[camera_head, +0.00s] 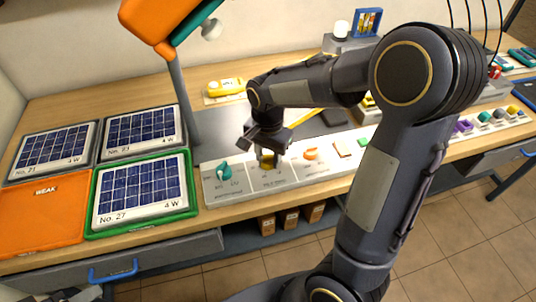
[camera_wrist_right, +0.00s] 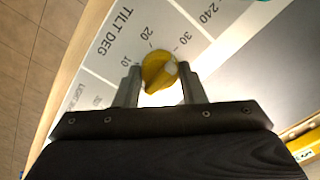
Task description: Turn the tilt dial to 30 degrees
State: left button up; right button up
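The tilt dial is a yellow knob (camera_wrist_right: 160,71) on a pale panel marked "TILT DEG", with 10, 20 and 30 printed around it. It also shows in the head view (camera_head: 267,154), partly covered by my gripper. A pale mark on the knob lies on its right side, roughly toward 30; its exact reading is unclear. My right gripper (camera_head: 268,161) is at the dial, its two fingers (camera_wrist_right: 160,82) on either side of the knob and seemingly touching it. A dark part at the bottom left of the head view seems to be my left gripper (camera_head: 72,295), mostly cut off.
A teal knob (camera_head: 224,171) and an orange knob (camera_head: 311,154) flank the dial on the panel. Solar panels (camera_head: 142,188) and an orange mat (camera_head: 42,217) lie at left. A lamp post (camera_head: 181,100) stands behind. A yellow meter (camera_head: 226,87) lies farther back.

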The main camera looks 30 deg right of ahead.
aim_at(268, 156)
jog(key=o, duration=0.5)
jog(key=shift+c, duration=0.2)
notch_tip(268, 156, up, 8)
jog(key=shift+f, duration=0.1)
dwell(0.4)
jog(key=s+a+n+t+y, duration=0.2)
jog(key=s+n, duration=0.3)
jog(key=s, duration=0.3)
jog(key=s+a+n+t+y, duration=0.1)
jog(key=s+a+n+t, duration=0.1)
jog(key=s+n, duration=0.3)
jog(key=s+t, duration=0.1)
jog(key=s, duration=0.3)
jog(key=shift+s+a+r+t+y, duration=0.2)
jog(key=shift+r+t+y, duration=0.1)
jog(key=shift+y, duration=0.1)
